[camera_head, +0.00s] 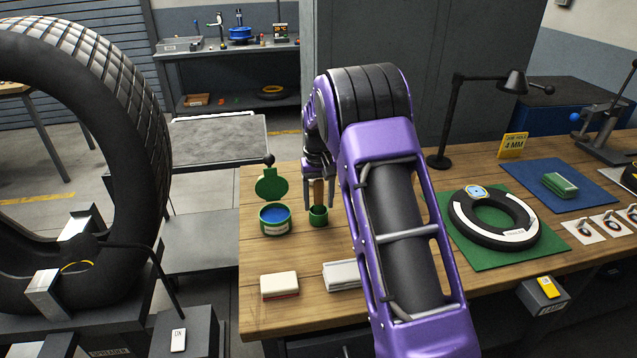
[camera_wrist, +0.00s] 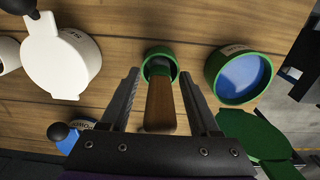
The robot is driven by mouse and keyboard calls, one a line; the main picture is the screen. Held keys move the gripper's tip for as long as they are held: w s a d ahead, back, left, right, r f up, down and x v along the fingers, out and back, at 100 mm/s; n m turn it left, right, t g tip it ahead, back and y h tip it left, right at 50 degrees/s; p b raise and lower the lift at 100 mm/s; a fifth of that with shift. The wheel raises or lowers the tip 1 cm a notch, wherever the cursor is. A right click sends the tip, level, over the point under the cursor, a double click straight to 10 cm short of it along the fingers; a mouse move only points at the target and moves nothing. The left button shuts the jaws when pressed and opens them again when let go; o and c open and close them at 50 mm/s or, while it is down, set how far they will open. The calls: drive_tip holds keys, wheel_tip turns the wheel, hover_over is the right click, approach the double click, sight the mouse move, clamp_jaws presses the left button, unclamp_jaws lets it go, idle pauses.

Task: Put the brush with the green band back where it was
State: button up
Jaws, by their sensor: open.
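A brush with a brown wooden handle (camera_wrist: 160,106) stands with its lower end in a small green cup (camera_wrist: 160,55). In the head view, the handle (camera_head: 318,190) rises from the cup (camera_head: 318,219) on the wooden bench. My gripper (camera_head: 319,192) is above the cup, pointing down. In the wrist view, its two fingers (camera_wrist: 160,100) are on either side of the handle, with a gap on each side. The bristles are inside the cup, and I cannot make out a green band on the brush itself.
Left of the cup, a green tin (camera_head: 274,225) with blue contents stands open, its green lid (camera_head: 271,184) upright behind. Pale blocks (camera_head: 280,286) lie in front. A white lidded pot (camera_wrist: 62,55) shows in the wrist view. A tyre (camera_head: 493,220) lies on a green mat at right.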

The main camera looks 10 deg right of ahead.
wheel_tip(320, 180, up, 17)
drive_tip(key=w+p, duration=0.1)
drive_tip(key=shift+r+p, duration=0.15)
drive_tip(key=shift+p, duration=0.2)
